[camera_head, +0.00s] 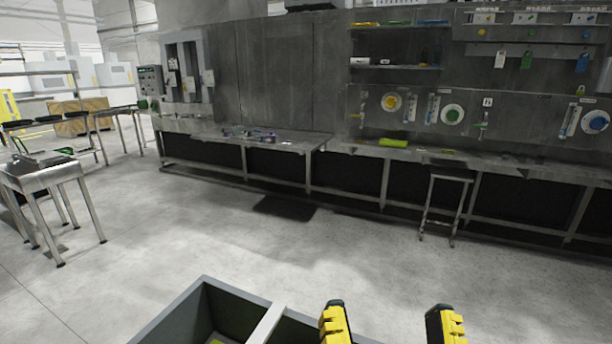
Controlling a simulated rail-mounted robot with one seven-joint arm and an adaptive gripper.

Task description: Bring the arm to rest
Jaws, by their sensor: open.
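My gripper (390,325) shows at the bottom edge of the head view, right of centre. Its two yellow and black fingers stand wide apart, and nothing is seen between them but bare floor. The rest of my arm is below the frame and hidden. The left finger is close to the right side of a grey open bin (172,322) in the picture; I cannot tell whether they touch.
A long metal bench (345,149) runs along the dark wall, with a yellow-green item (393,143) on it. A small stool (447,178) stands before it. A metal table (45,178) is at the left. The concrete floor (300,235) between is clear.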

